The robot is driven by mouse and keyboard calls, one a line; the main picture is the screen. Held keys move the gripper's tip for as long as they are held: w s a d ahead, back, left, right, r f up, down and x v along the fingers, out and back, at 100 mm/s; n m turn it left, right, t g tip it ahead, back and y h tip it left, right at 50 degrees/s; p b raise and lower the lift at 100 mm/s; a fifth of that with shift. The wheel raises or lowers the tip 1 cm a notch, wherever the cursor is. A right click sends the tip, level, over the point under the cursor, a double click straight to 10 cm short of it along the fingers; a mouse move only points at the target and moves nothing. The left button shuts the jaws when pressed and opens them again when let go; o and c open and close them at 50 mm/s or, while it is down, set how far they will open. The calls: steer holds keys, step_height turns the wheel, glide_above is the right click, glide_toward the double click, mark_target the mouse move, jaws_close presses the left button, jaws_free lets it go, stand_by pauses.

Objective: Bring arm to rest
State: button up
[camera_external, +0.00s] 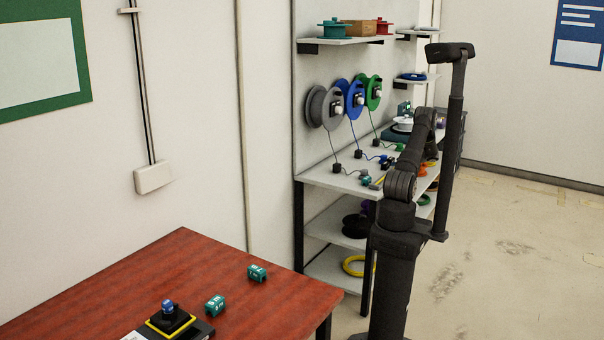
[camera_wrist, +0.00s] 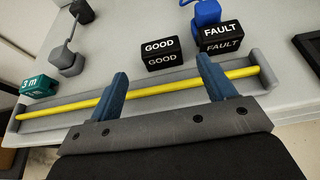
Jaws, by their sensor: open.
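My gripper (camera_wrist: 162,88) shows at the bottom of the wrist view with two blue fingers spread wide apart. Nothing is between the fingers. It hovers over the front of a grey bench (camera_wrist: 130,20), with a yellow rod (camera_wrist: 150,92) in a grey holder beneath or just beyond the fingers. A black block marked GOOD (camera_wrist: 162,54) lies ahead, between the finger directions. A black block marked FAULT (camera_wrist: 221,36) is to its right. In the external view my arm reaches over the bench (camera_external: 345,180), and its gripper is hidden behind the arm.
A teal 3 m block (camera_wrist: 39,86) is at the wrist view's left. Grey (camera_external: 317,107), blue (camera_external: 350,98) and green (camera_external: 374,92) reels hang over the bench. A red-brown table (camera_external: 130,275) with teal blocks (camera_external: 214,306) stands front left. The floor at right is clear.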

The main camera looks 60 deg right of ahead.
mark_target(387, 163)
steer(key=x, duration=0.8)
steer(key=shift+w, duration=0.1)
step_height(387, 163, up, 4)
steer(key=shift+f, duration=0.1)
steer(key=w+r+v, duration=0.1)
steer(key=r+v, duration=0.1)
steer(key=v, duration=1.2)
steer(key=w+a+f+n+y, duration=0.2)
steer(key=w+a, duration=0.8)
steer(key=a, duration=0.1)
steer(key=w+a+f+n+g+y, duration=0.1)
steer(key=w+a+f+n+y, duration=0.1)
steer(key=w+a, duration=0.8)
steer(key=w+a+f+n+y, duration=0.2)
steer(key=w+a, duration=0.9)
steer(key=w, duration=0.1)
steer(key=shift+a+g+y, duration=0.3)
steer(key=shift+g+y, duration=0.1)
steer(key=w+a+f+n+y, duration=0.1)
steer(key=w+a, duration=0.1)
steer(key=a, duration=0.6)
steer(key=w+a+f+n+g+y, duration=0.1)
steer(key=w+a, duration=0.1)
steer(key=a, duration=0.6)
steer(key=shift+w+g, duration=0.2)
steer(key=shift+g, duration=0.1)
steer(key=shift+o, duration=0.2)
